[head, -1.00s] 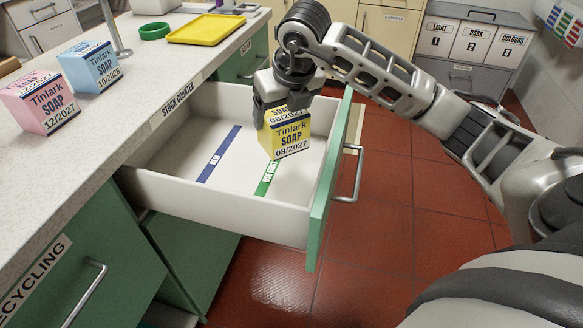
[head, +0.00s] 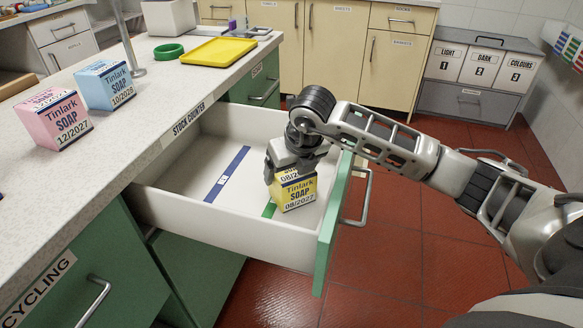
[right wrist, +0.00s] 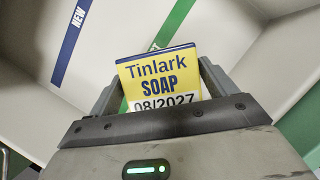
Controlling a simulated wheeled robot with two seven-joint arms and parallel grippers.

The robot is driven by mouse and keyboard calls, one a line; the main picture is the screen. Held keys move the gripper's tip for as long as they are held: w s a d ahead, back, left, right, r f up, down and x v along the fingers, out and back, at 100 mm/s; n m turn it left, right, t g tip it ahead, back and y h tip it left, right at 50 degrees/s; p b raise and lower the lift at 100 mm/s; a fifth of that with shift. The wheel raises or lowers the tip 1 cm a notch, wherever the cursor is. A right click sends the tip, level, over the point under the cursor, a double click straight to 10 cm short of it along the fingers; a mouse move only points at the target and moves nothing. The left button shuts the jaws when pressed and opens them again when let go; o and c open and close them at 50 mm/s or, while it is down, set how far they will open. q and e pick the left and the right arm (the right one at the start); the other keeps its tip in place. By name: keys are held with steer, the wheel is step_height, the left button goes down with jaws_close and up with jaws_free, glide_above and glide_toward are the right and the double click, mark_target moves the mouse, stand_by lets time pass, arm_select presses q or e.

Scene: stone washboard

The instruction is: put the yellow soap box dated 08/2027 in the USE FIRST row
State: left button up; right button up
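The yellow soap box (head: 297,192), printed Tinlark SOAP 08/2027, is inside the open white drawer (head: 225,219). My right gripper (head: 292,172) is shut on it from above, and in the right wrist view the box (right wrist: 160,78) sits between the two fingers. The box is low over the green strip (head: 269,210), which it partly covers; I cannot tell whether it touches the drawer floor. The green strip's lettering is mostly hidden now. A blue strip (head: 228,174) lies to its left, and it reads NEW in the right wrist view (right wrist: 73,42). My left gripper is not in view.
A pink box dated 12/2027 (head: 54,119) and a blue box dated 10/2028 (head: 105,86) stand on the stock counter (head: 68,182). A yellow tray (head: 217,51) and a green ring (head: 168,51) are farther back. The drawer's green front (head: 333,225) stands right of the box.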

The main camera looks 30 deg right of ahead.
steer(key=shift+o, duration=0.9)
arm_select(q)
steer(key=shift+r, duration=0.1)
arm_select(e)
steer(key=shift+r, duration=0.1)
steer(key=shift+r, duration=0.25)
arm_select(q)
steer(key=shift+p, duration=0.5)
arm_select(e)
steer(key=v, duration=1.1)
steer(key=shift+s+r, duration=0.15)
steer(key=shift+r, duration=0.1)
